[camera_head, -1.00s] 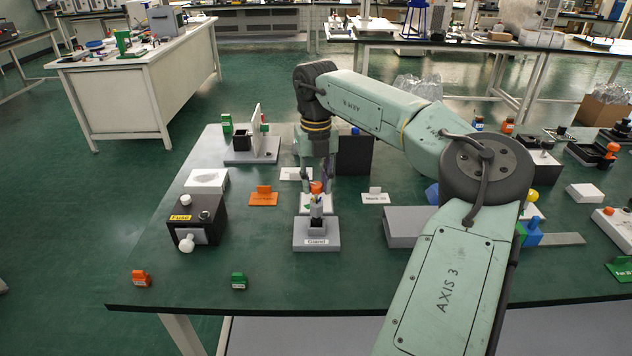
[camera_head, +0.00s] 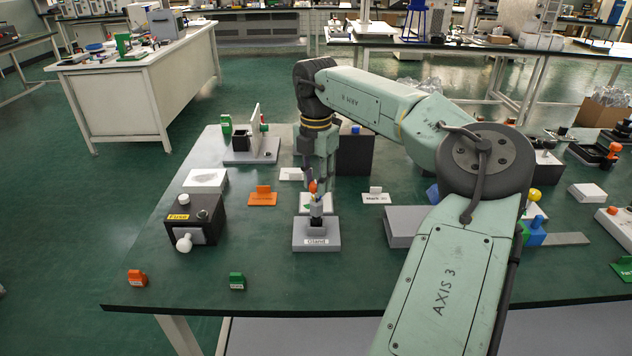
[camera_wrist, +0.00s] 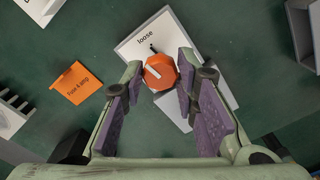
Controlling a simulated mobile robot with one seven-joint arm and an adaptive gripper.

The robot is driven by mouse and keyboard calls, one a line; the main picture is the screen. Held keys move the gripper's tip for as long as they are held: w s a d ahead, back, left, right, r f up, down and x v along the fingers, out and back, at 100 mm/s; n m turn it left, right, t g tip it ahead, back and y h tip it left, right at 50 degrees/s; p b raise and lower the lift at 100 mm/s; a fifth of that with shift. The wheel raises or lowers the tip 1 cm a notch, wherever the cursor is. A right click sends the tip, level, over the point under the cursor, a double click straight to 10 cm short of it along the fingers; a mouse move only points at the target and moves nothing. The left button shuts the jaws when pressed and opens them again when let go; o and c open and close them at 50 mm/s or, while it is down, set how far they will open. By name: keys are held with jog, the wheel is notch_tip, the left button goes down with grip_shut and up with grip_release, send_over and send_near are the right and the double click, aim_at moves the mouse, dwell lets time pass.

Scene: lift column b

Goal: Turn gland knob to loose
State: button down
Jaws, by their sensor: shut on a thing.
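The gland knob is an orange cap with a white pointer line (camera_wrist: 161,72), seen in the wrist view between the two purple finger pads. My gripper (camera_wrist: 160,75) is shut on it from above. A white plate (camera_wrist: 145,38) marked "loose" lies beyond the knob, with a small dark mark beside the knob. The white line runs slantwise across the cap, and its exact aim is hard to tell.
An orange card (camera_head: 262,198) stands left of the gland, and a white card (camera_head: 376,196) stands to its right. A black box marked "Fuse" (camera_head: 190,222) is further left. A grey block (camera_head: 405,228) is close on the right. The table front is mostly clear.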

jog(key=shift+m, duration=0.7)
jog(key=c, duration=1.2)
grip_release()
jog(key=shift+c, duration=0.2)
jog(key=shift+r, duration=0.1)
notch_tip(320, 180, up, 12)
